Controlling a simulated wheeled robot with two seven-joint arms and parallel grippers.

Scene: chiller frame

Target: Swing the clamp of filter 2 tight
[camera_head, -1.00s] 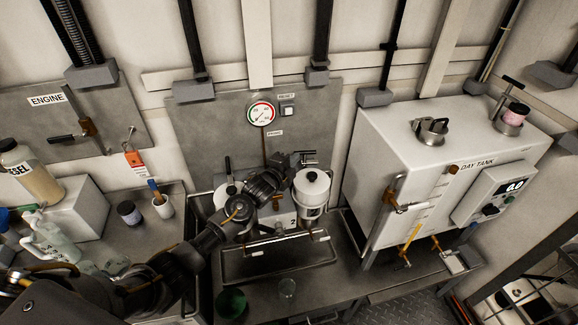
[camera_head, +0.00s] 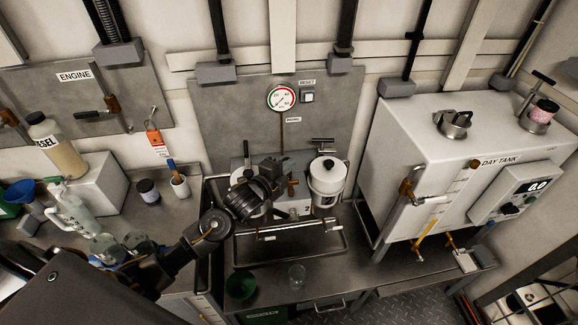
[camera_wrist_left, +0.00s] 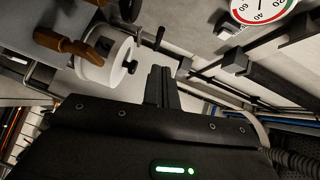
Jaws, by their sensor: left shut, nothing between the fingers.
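My left arm hides much of the other filter. My right gripper is not in view.
A brown valve handle (camera_head: 292,187) is between my gripper and the canister. A pressure gauge (camera_head: 281,97) is on the panel above. The white day tank (camera_head: 440,150) stands to the right. A green bowl (camera_head: 241,285) and clear cup (camera_head: 297,274) sit in front.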

